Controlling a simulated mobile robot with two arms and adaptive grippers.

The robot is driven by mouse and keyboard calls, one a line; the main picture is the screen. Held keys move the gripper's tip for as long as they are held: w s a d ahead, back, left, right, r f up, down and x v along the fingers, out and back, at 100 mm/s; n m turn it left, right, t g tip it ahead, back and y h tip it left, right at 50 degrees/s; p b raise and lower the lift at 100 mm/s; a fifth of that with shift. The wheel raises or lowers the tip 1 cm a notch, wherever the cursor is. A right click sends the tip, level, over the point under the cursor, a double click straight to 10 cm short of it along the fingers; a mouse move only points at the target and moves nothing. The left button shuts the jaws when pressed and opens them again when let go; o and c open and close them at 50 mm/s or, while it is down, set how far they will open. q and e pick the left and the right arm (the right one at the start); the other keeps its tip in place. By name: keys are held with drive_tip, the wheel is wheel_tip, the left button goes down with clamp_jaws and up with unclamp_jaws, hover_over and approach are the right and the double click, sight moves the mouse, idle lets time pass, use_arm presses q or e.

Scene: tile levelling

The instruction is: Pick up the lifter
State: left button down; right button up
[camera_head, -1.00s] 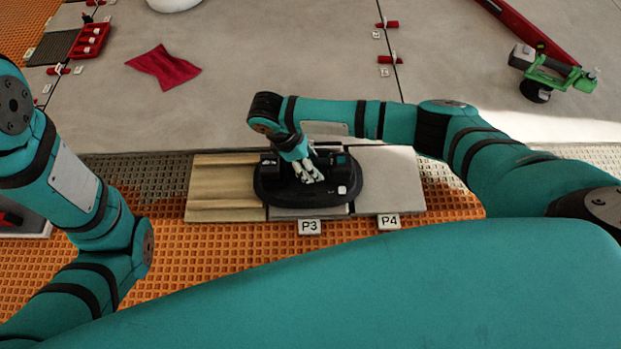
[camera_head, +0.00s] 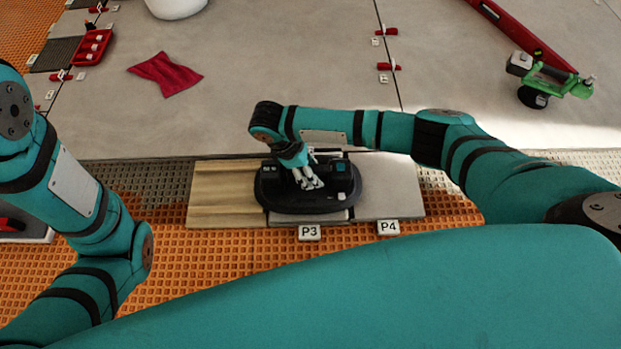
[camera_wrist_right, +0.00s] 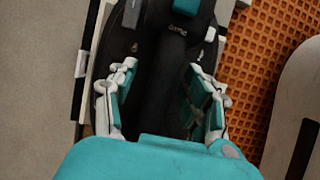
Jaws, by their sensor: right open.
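The lifter (camera_head: 345,180) is a black oval device with a raised handle and small teal accents. It rests flat on the row of boards in the head view. My right gripper (camera_head: 309,180) is directly over its middle, pointing down. In the right wrist view, my right gripper (camera_wrist_right: 165,74) is open, with one finger on each side of the lifter's black handle (camera_wrist_right: 168,85). Whether the fingers touch the handle cannot be told. My left arm shows at the left of the head view, but its gripper is out of view.
Under the lifter lie a tan grooved board (camera_head: 222,195) and a grey tile (camera_head: 388,190). Labels P3 (camera_head: 310,233) and P4 (camera_head: 388,228) stand in front. Behind are large grey slabs with a red cloth (camera_head: 165,74), a red tray (camera_head: 92,47) and a green tool (camera_head: 550,78).

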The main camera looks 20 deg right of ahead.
clamp_jaws()
idle(0.4)
